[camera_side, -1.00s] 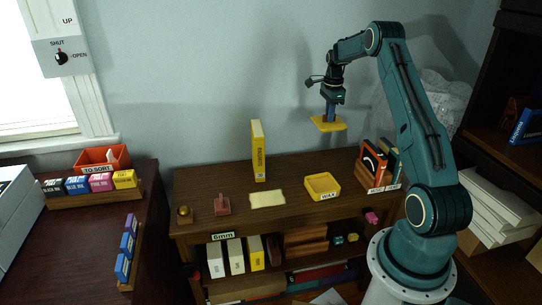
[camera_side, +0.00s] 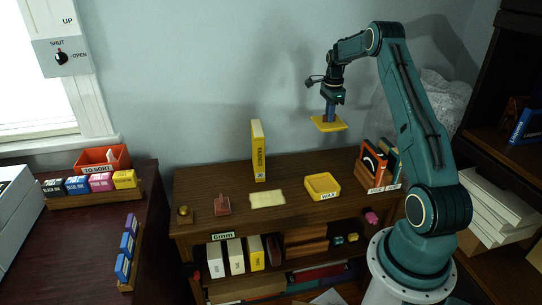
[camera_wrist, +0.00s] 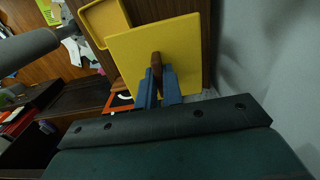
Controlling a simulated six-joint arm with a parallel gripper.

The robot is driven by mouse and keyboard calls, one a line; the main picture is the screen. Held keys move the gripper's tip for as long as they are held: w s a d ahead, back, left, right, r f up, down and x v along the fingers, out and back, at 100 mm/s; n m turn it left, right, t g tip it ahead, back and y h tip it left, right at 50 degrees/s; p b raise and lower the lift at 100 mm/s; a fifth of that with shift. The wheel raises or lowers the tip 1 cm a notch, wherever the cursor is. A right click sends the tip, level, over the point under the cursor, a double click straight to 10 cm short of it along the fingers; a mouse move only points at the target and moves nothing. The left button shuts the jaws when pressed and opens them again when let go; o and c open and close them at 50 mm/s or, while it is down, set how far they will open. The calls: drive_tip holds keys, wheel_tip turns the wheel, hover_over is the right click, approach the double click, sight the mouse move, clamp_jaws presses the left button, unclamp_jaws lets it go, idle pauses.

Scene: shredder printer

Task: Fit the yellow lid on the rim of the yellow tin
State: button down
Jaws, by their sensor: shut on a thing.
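The yellow lid (camera_side: 328,124) is a flat square plate with a brown knob. My gripper (camera_side: 330,112) is shut on the knob and holds the lid in the air, well above the shelf top. In the wrist view the lid (camera_wrist: 165,55) hangs from my gripper (camera_wrist: 156,80), whose blue fingers pinch the knob. The open yellow tin (camera_side: 322,186) stands on the shelf top, with a label reading WAX on its front. It is below the lid, apart from it. In the wrist view the tin (camera_wrist: 103,22) shows partly, at the upper left, beyond the lid's edge.
A tall yellow box (camera_side: 258,152) stands upright left of the tin. Several books (camera_side: 376,165) stand right of the tin. The air around the lid is clear.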

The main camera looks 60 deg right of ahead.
drive_tip(key=shift+a+f, duration=0.1)
idle(0.6)
drive_tip(key=shift+s+a+f, duration=0.1)
drive_tip(key=shift+a+f, duration=0.3)
drive_tip(key=s+a+f+n, duration=0.1)
drive_tip(key=s+a+f, duration=0.3)
drive_tip(key=a+f, duration=0.4)
drive_tip(key=shift+s+a, duration=0.35)
drive_tip(key=shift+a, duration=1.35)
drive_tip(key=shift+f, duration=0.1)
drive_tip(key=shift+f, duration=2.8)
drive_tip(key=shift+f, duration=1.2)
drive_tip(key=c, duration=1.5)
unclamp_jaws()
drive_tip(key=shift+o, duration=0.2)
